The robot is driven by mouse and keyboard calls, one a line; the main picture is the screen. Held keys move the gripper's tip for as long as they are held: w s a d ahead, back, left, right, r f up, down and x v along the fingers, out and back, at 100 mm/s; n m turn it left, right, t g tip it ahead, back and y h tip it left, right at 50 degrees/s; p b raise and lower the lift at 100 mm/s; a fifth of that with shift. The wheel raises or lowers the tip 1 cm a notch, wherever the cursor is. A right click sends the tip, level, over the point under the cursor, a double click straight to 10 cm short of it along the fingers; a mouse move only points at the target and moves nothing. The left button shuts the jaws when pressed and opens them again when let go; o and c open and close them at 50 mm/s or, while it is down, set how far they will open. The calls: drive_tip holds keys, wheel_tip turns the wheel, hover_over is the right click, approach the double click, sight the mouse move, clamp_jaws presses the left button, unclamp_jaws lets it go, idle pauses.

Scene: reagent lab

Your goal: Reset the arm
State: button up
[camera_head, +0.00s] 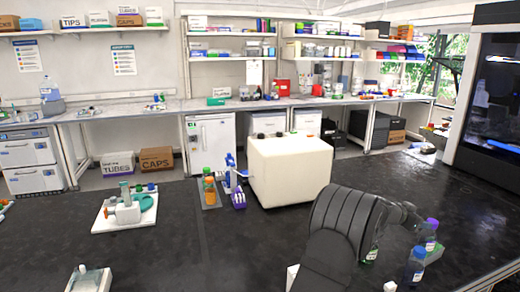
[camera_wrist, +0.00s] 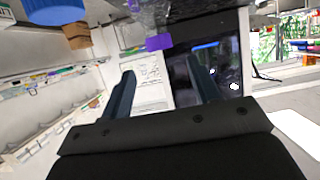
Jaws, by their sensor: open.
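My gripper (camera_wrist: 160,72) is open in the wrist view. Its two dark fingers stand apart, with nothing held between them. In the head view my dark arm reaches up from the bottom, right of the middle, and bends to the right. Its far end is close to a purple-capped bottle (camera_head: 430,236) and a blue-capped bottle (camera_head: 416,266). The fingers cannot be made out clearly there. The wrist view is tilted and shows a large blue cap (camera_wrist: 54,11) at the top left and a purple piece (camera_wrist: 158,42) beyond the fingers.
A white box (camera_head: 290,172) stands on the black bench behind my arm. An orange-and-green bottle group (camera_head: 209,190) and a blue-purple device (camera_head: 236,188) stand left of it. A white tray (camera_head: 105,222) with equipment lies farther left. The bench between tray and arm is mostly clear.

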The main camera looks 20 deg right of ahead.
sight(436, 221)
drive_tip(key=x, duration=1.1)
wheel_tip(436, 221, up, 5)
drive_tip(key=shift+f, duration=0.2)
drive_tip(key=s+r, duration=0.6)
drive_tip(key=s, duration=0.6)
drive_tip(key=w+a+n+t+y, duration=0.4)
drive_tip(key=w+a+n+t, duration=0.5)
drive_tip(key=w+a, duration=1.6)
drive_tip(key=shift+w+a+t, duration=0.2)
drive_tip(key=shift+a+t, duration=0.1)
drive_tip(key=shift+a, duration=0.5)
drive_tip(key=shift+o, duration=0.2)
drive_tip(key=shift+r, duration=0.15)
